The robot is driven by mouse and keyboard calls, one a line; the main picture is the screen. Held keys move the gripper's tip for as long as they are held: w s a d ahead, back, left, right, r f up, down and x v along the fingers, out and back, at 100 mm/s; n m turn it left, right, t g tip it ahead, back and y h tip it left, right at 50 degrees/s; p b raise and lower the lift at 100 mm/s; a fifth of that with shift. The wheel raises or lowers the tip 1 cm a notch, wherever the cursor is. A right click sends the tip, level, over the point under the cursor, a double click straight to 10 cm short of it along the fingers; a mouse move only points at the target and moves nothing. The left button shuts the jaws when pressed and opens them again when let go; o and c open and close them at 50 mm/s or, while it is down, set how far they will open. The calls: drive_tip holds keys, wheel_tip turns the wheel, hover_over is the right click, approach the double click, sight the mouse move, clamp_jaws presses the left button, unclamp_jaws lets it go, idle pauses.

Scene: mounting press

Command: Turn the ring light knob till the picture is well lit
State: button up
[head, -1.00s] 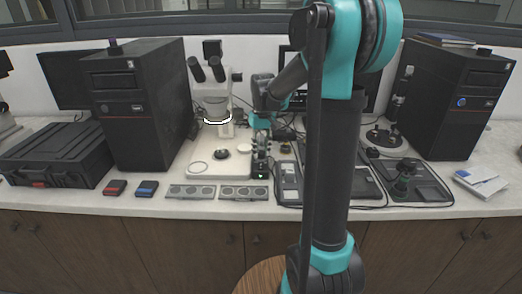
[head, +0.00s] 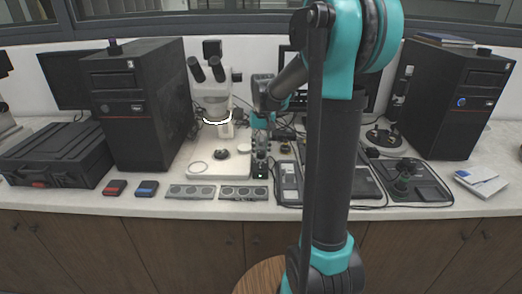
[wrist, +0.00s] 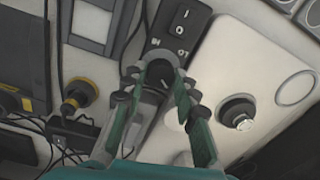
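The ring light (head: 216,121) glows white around the microscope's lens in the head view. Its control box (head: 260,172) is a small black box right of the microscope base. In the head view my gripper (head: 261,146) points down behind the box and is small and partly hidden. No picture from the microscope can be made out.
The microscope (head: 208,82) stands close on the left, with a small dark piece (head: 220,154) on its white base (head: 205,175). Grey trays (head: 190,192) lie in front. A black device (head: 289,182) and cables sit close on the right.

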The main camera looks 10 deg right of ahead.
sight(262, 152)
drive_tip(key=o, duration=0.4)
drive_tip(key=shift+c, duration=0.2)
wheel_tip(262, 152, up, 12)
drive_tip(key=shift+d, duration=0.2)
drive_tip(key=shift+s, duration=0.1)
idle(1.4)
